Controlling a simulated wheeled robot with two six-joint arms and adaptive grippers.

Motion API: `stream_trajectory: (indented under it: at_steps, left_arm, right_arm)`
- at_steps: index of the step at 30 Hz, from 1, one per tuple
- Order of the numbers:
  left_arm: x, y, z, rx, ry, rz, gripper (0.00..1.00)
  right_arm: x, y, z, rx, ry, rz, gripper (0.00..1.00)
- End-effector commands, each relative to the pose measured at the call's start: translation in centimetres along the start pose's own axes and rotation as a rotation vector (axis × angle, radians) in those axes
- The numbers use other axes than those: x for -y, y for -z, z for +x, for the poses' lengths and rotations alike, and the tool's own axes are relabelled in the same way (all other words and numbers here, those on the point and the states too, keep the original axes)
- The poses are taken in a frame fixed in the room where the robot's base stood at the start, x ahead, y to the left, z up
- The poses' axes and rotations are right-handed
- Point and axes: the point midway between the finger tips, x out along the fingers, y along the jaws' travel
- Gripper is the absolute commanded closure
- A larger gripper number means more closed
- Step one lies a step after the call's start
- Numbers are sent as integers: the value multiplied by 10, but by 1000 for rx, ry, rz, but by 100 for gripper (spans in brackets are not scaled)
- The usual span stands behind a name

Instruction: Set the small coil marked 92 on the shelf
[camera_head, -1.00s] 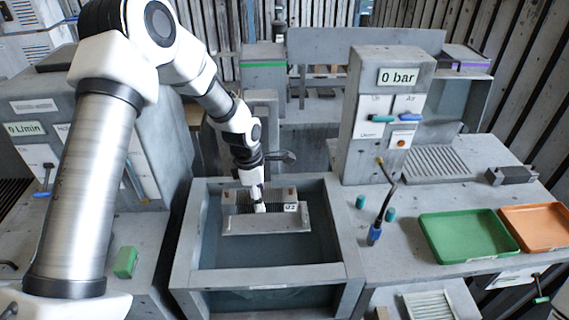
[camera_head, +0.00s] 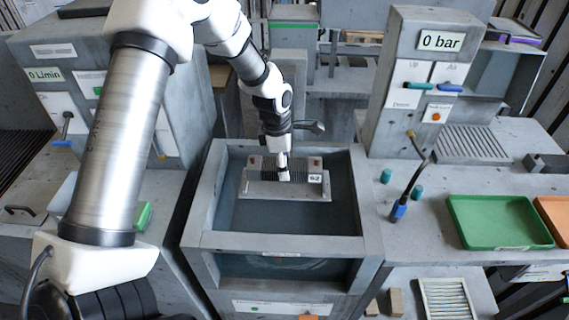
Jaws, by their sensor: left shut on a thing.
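The small coil (camera_head: 262,187) is a finned grey block with a pale flat front plate and a small white label at its right end. The label's number is small and looks like 92. It is level within the walls of the open grey tank (camera_head: 200,205). My left gripper (camera_head: 284,177) reaches down from above and is shut on the coil near its middle. The fingertips are partly hidden against the fins. I cannot tell whether the coil touches the tank bottom. My right gripper is out of view. No shelf is clearly identifiable.
To the right, a bench carries a green tray (camera_head: 500,222), an orange tray (camera_head: 555,215), a blue-tipped hose (camera_head: 398,211) and a ribbed drain plate (camera_head: 470,142). A tall 0 bar panel (camera_head: 440,42) stands behind. A slatted rack (camera_head: 450,300) sits low in front. The tank walls surround the coil.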

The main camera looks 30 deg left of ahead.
Motion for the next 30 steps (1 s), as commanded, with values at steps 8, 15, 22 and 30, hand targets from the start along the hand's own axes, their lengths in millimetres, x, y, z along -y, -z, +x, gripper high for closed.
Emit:
stream_trajectory:
  at_steps: [8,15,22,30]
  left_arm:
    - [0,0,0,0,-1,0,98]
    - [-1,-1,-2,0,0,0,98]
    - [-1,-1,0,1,-1,0,98]
    - [-1,-1,-1,0,-1,0,98]
  right_arm:
    - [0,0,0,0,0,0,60]
    - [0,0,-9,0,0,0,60]
    - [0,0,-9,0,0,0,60]
    - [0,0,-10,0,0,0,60]
